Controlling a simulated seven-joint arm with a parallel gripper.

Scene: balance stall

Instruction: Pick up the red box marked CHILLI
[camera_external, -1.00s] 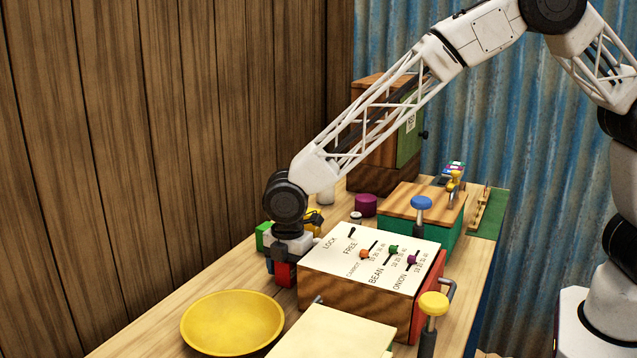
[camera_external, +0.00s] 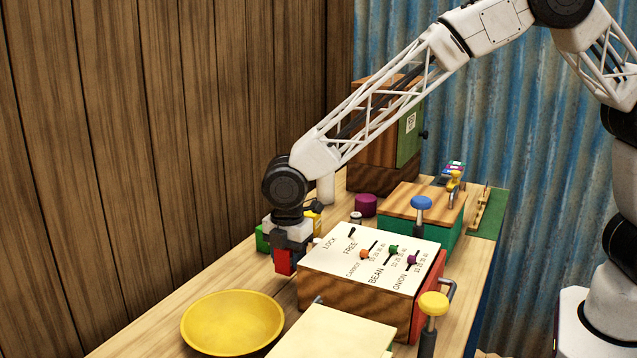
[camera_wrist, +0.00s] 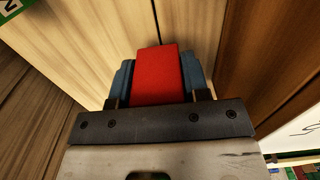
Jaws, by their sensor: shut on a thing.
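The red box (camera_external: 283,262) is between the fingers of my gripper (camera_external: 287,254), beside the left end of the wooden control box. In the wrist view the red box (camera_wrist: 158,75) is clasped between the two blue-grey fingers of my gripper (camera_wrist: 160,80). The box looks raised a little above the table. The CHILLI marking does not show on the faces in view.
The wooden control box (camera_external: 345,284) with slots and coloured knobs stands close on the right. A yellow bowl (camera_external: 232,322) is in front. A green box (camera_external: 262,238) and a yellow thing (camera_external: 312,222) are behind my gripper. The plank wall (camera_external: 150,150) is on the left.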

